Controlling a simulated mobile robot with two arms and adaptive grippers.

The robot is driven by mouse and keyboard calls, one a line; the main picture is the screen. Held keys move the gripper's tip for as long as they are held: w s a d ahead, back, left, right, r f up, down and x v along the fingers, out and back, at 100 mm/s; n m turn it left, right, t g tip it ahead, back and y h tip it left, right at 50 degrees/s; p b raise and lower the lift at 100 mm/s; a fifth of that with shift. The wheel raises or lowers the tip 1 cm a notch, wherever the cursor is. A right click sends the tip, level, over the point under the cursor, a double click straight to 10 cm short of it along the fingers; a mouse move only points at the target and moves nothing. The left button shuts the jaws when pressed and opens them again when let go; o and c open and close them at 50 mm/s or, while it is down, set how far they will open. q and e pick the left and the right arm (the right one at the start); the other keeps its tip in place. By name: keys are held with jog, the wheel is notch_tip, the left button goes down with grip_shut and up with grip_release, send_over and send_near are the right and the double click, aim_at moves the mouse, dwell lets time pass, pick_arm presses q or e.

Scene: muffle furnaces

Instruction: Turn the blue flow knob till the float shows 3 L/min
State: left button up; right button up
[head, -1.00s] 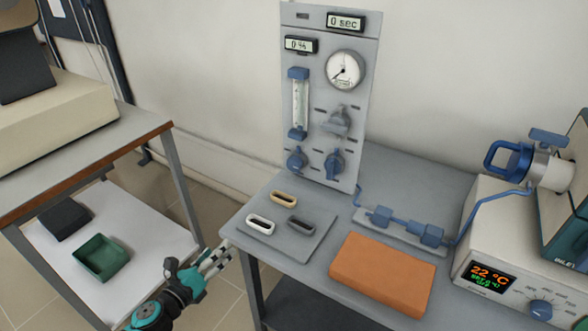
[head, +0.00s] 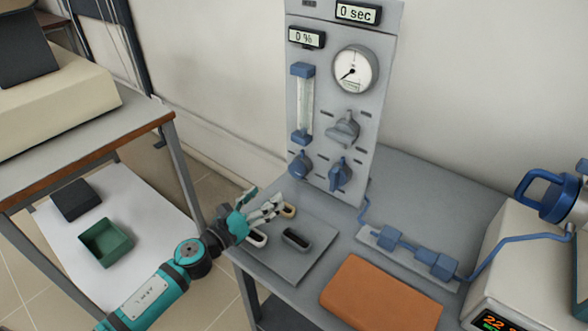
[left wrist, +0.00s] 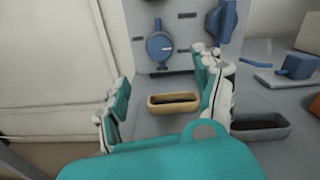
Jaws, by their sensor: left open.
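Two blue knobs sit low on the grey gas panel (head: 350,90). I cannot make out the float or scale in the tube. My left gripper (head: 268,207) is open and empty, over the front-left of the bench, below and in front of the knobs and apart from them. In the left wrist view its fingers (left wrist: 162,80) frame the left knob from below. My right gripper is not in view.
A tan boat (left wrist: 173,102), a white boat (head: 257,238) and a dark boat (head: 296,240) lie on a grey plate near my left gripper. An orange block (head: 380,295) lies to the right. Blue tubing (head: 492,250) runs along the bench. A grey lever (head: 343,127) sits above the knobs.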

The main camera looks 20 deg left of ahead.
aim_at(294, 172)
pick_arm(q)
jog(key=x, duration=1.1)
jog(key=shift+w+f+p, duration=0.15)
jog(key=shift+w+p, duration=0.15)
jog(key=shift+w+d, duration=0.25)
jog(key=shift+w, duration=0.1)
jog(key=c, duration=1.2)
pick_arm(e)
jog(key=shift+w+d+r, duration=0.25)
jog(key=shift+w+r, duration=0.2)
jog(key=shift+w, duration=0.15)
